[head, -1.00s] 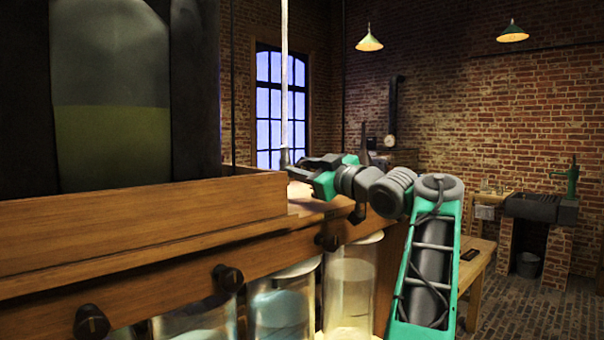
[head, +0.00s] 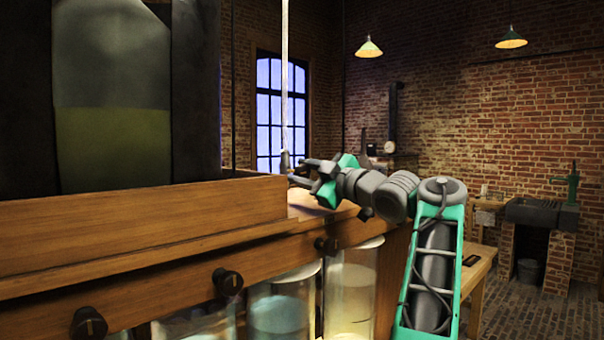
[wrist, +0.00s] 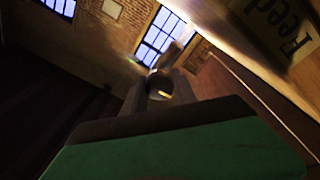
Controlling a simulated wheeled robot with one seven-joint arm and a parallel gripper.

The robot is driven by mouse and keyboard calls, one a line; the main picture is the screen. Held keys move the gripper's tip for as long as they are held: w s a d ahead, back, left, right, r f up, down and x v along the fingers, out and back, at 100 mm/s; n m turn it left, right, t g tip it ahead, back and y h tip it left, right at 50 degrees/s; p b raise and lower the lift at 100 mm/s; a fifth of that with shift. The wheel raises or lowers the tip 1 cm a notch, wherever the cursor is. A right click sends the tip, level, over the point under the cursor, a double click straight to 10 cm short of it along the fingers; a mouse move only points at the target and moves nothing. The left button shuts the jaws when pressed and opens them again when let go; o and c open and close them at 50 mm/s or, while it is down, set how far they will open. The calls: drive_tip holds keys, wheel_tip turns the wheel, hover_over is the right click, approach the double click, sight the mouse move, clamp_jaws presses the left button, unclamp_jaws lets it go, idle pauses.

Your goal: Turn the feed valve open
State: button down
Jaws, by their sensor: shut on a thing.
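My gripper (head: 303,172) is at the far end of the wooden stand, near the foot of a pale upright rod. In the wrist view its two dark fingers (wrist: 158,92) are shut on a small dark round knob with a yellowish mark, which I take to be the feed valve (wrist: 160,87). A sign reading "Feed" (wrist: 275,25) is beside it at the upper right, seen tilted. In the head view the valve itself is hard to make out behind the gripper. How far it is turned I cannot tell.
A large glass vessel with greenish liquid (head: 112,140) stands on the wooden stand (head: 150,225) at left. Black knobs (head: 228,281) line its front above several glass jars (head: 352,290). A wooden bench (head: 475,280) and a sink (head: 542,213) are at right.

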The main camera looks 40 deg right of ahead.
drive_tip(key=c, duration=1)
unclamp_jaws()
drive_tip(key=shift+s, duration=0.1)
drive_tip(key=s, duration=0.2)
drive_tip(key=s+b, duration=0.1)
drive_tip(key=s, duration=0.4)
drive_tip(key=shift+s+d+f, duration=0.1)
drive_tip(key=shift+s+f, duration=0.2)
drive_tip(key=shift+f, duration=0.05)
